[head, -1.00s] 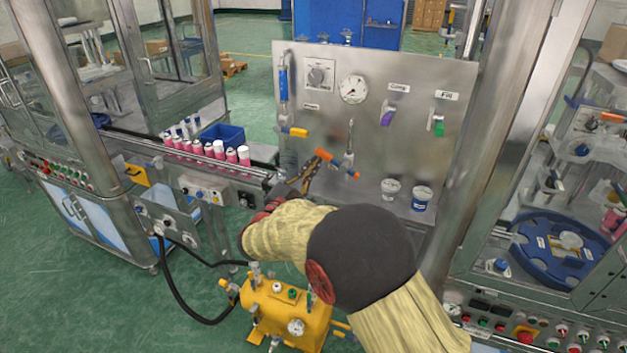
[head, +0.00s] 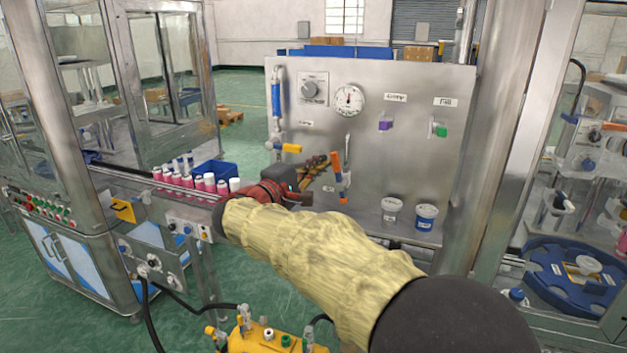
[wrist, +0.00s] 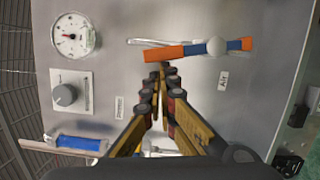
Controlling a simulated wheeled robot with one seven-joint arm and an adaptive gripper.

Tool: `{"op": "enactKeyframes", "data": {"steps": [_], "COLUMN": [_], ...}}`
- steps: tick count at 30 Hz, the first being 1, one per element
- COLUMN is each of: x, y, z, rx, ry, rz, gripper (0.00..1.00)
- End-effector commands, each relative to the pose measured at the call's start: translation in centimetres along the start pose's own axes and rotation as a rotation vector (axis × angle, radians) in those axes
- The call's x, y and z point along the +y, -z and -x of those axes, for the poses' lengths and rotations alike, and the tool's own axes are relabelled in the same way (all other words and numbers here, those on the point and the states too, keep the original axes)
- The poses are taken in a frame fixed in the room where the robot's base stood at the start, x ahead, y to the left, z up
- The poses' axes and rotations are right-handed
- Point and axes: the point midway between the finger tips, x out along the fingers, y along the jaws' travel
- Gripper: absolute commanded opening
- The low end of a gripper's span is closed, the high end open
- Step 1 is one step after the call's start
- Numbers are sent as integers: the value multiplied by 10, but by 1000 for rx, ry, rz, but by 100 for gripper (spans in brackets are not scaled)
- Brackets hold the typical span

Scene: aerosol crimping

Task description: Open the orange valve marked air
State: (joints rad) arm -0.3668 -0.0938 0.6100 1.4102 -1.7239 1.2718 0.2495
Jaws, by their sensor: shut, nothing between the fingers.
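The valve marked air (head: 337,166) is on the steel panel. Its orange handle stands nearly upright, roughly in line with the thin pipe above it. In the wrist view the orange handle (wrist: 164,53), with blue and white parts beside it, lies across the upper middle. The AIR label (wrist: 222,80) is beside it. My gripper (head: 331,158) is shut and empty, its fingers pointing at the handle from the left in the head view. In the wrist view my fingertips (wrist: 161,72) are just below the handle; I cannot tell whether they touch it.
A yellow-handled valve (head: 291,148) with a blue pipe is at the panel's left. A gauge (head: 349,100) and knob (head: 310,90) are above. Purple (head: 385,125) and green (head: 440,130) valves are right. Two cups (head: 426,218) stand below. Pink cans (head: 185,180) line the left conveyor.

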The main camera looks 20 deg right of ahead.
Motion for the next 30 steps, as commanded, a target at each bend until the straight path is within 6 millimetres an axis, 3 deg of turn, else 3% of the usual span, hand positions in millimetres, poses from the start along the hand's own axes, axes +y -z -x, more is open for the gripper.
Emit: {"op": "enactKeyframes", "data": {"steps": [10,30], "x": [5,6], "y": [-11,-12], "z": [-3,-3], "rx": [-1,-1], "ry": [34,41], "rz": [-141,-165], "gripper": [0,0]}}
